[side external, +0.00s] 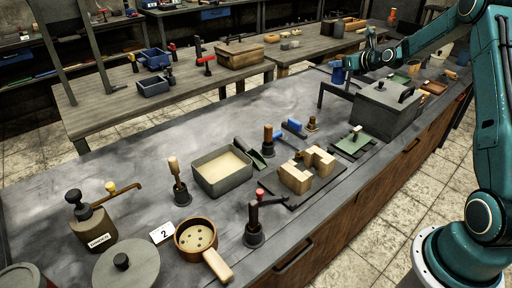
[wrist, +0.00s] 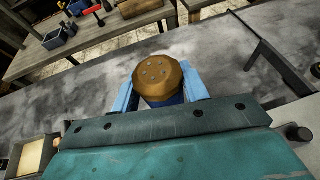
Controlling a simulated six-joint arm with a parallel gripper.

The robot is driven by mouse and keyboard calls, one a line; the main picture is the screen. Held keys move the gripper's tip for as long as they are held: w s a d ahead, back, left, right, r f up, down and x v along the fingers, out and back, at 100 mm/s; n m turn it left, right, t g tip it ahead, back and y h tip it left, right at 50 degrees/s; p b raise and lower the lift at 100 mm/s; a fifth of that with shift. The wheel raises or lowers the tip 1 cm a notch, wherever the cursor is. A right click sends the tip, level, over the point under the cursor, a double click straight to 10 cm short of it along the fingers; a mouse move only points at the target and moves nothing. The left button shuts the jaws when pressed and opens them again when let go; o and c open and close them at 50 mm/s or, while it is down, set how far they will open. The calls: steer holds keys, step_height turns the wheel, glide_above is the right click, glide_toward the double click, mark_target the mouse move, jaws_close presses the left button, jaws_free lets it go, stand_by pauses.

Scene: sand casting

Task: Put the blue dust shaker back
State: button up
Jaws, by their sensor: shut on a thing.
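The blue dust shaker (side external: 338,72) shows in the side external view near the far edge of the grey workbench. In the wrist view its brown, perforated cap (wrist: 162,76) faces the camera, with a little of the blue body below it. My gripper (wrist: 160,92) is shut on the shaker, with one light blue finger on each side. In the side external view my gripper (side external: 347,67) is small, and the fingers are hard to make out. The shaker's lower part is hidden in the wrist view. I cannot tell whether its base touches anything.
A dark angled bracket (side external: 335,88) stands below and beside the shaker, left of a grey lidded box (side external: 385,108). Tools, a sand tray (side external: 222,172) and wooden blocks (side external: 305,170) occupy the bench's middle. The far left bench surface is clear.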

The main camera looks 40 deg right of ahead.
step_height(320, 180, down, 14)
stand_by(0.4)
steer(key=shift+f, duration=2)
steer(key=o, duration=0.9)
steer(key=shift+f, duration=0.15)
steer(key=shift+s, duration=0.1)
